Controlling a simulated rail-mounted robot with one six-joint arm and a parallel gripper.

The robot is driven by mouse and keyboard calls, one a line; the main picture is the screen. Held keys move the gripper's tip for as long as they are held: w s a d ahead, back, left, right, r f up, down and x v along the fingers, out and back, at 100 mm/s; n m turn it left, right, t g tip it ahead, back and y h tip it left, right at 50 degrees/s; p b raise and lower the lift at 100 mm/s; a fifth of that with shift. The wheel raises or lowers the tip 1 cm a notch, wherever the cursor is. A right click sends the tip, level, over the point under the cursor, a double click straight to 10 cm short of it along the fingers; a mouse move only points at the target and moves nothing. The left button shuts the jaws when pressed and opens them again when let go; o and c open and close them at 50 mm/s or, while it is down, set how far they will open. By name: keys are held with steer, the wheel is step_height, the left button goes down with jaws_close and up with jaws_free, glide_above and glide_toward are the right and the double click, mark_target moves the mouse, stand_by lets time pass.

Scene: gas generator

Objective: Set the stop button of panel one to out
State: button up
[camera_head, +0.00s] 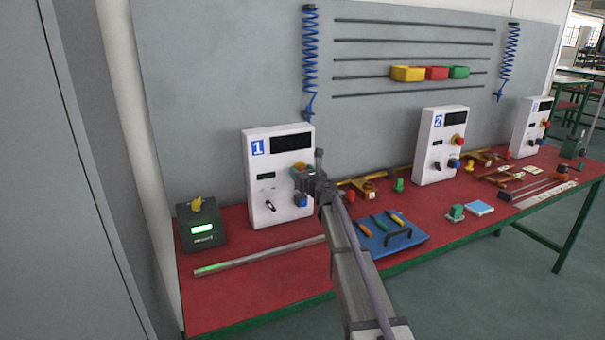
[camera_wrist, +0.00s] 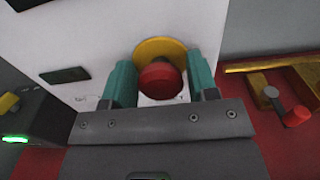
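Panel one (camera_head: 262,158) is a white box with a blue "1" label at the back left of the red table. Its red stop button (camera_wrist: 160,80) sits on a yellow ring (camera_wrist: 150,48) in the wrist view. My gripper (camera_wrist: 163,84) has its two teal fingers on either side of the red button, apart from each other, with a narrow gap showing at the right finger. Whether the left finger touches the button cannot be told. In the head view my gripper (camera_head: 306,177) is at the panel's right side and hides most of the button.
A dark box with a green display (camera_head: 202,228) stands left of the panel. A blue knob (camera_head: 301,200) and a dark switch (camera_head: 270,206) are low on the panel. A brass pipe fitting (camera_head: 368,187) lies to the right. A blue tool tray (camera_head: 405,245) lies in front.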

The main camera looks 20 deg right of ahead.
steer(key=c, duration=1)
steer(key=shift+o, duration=0.2)
steer(key=shift+s+d, duration=0.1)
steer(key=shift+s, duration=0.6)
steer(key=o, duration=1.3)
steer(key=shift+s, duration=0.1)
steer(key=s, duration=0.3)
steer(key=s+d, duration=0.1)
steer(key=s, duration=0.6)
steer(key=shift+s+d, duration=0.25)
steer(key=shift+d, duration=0.15)
